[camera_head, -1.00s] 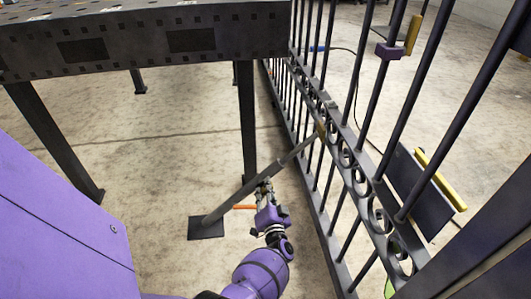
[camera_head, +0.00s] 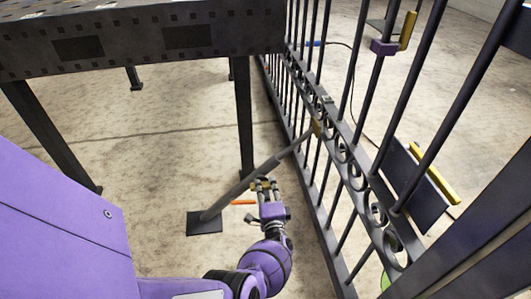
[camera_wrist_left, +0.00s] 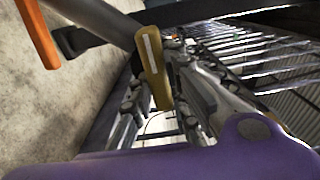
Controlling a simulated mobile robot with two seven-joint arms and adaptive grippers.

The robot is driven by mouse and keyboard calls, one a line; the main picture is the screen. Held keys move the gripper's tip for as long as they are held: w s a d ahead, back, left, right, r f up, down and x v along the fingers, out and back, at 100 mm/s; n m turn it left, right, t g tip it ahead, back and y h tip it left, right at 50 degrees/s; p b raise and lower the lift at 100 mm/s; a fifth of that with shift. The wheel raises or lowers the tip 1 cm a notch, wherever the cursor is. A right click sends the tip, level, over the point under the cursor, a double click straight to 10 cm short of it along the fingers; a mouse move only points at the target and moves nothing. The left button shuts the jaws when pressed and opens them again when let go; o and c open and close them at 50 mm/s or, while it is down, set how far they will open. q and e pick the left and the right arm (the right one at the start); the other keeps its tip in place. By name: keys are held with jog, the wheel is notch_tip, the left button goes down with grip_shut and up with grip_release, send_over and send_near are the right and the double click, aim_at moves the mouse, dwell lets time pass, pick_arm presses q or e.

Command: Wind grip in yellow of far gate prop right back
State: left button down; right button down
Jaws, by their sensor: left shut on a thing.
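The grey gate prop (camera_head: 238,187) slants from a dark floor plate (camera_head: 205,222) up to a yellow bracket (camera_head: 317,128) on the gate. A yellow grip (camera_head: 262,185) with a pale stripe sits beside the prop tube; it also shows in the left wrist view (camera_wrist_left: 153,68). An orange handle (camera_head: 243,203) sticks out lower on the prop, and shows at top left in the wrist view (camera_wrist_left: 38,33). My left gripper (camera_head: 266,183) is shut on the yellow grip, its fingers partly hiding it. My right gripper is not in view.
The dark barred gate (camera_head: 344,152) runs along the right, close to my left arm. A dark perforated table (camera_head: 130,45) stands at upper left, one leg (camera_head: 245,120) behind the prop. Floor left of the prop is clear.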

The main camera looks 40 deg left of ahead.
pick_arm(q)
jog(key=shift+s+f+m, duration=0.1)
jog(key=shift+f+m, duration=0.1)
jog(key=shift+m, duration=0.7)
jog(key=c, duration=1.7)
grip_release()
jog(key=shift+v, duration=3.75)
